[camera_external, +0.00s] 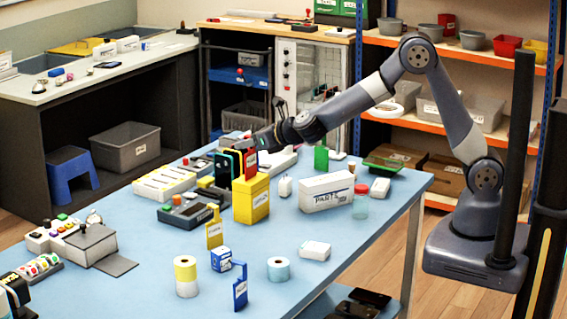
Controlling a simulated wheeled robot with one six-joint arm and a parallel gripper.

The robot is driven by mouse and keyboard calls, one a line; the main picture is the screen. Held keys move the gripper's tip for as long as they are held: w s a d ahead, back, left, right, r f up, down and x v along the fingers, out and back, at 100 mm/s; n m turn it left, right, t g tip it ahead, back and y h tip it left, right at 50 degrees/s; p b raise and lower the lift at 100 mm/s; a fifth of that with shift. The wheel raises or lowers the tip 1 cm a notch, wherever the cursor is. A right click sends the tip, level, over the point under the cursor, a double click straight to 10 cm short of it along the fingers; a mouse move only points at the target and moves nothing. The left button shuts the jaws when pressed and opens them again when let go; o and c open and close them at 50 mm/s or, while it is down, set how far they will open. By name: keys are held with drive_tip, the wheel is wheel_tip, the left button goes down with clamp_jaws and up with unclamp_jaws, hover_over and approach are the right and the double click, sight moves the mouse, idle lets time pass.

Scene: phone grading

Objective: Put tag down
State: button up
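My gripper (262,143) reaches in from the right over the back of the blue table. A red tag (251,165) is at its fingertips, and the gripper looks shut on it; the fingers are small and partly hidden. The red tag is upright, just above and behind the yellow box (251,203) in this view. I cannot tell whether its lower edge touches anything. A yellow tag (215,233) stands on the table left of the yellow box. A blue tag (240,293) stands near the front edge.
Dark phones (225,170) stand left of the red tag. A white parts box (327,193), a green bottle (321,158) and a clear jar (361,204) are to the right. Tape rolls (186,277) and a small blue box (221,259) are in front. Table right of the yellow box is partly clear.

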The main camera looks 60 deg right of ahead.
drive_tip(key=shift+o, duration=0.3)
drive_tip(key=shift+r, duration=0.15)
drive_tip(key=shift+s+r, duration=0.1)
drive_tip(key=shift+r, duration=0.05)
drive_tip(key=v, duration=1.1)
drive_tip(key=shift+s+b, duration=0.3)
drive_tip(key=shift+s, duration=0.1)
drive_tip(key=shift+o, duration=0.4)
drive_tip(key=shift+r, duration=0.15)
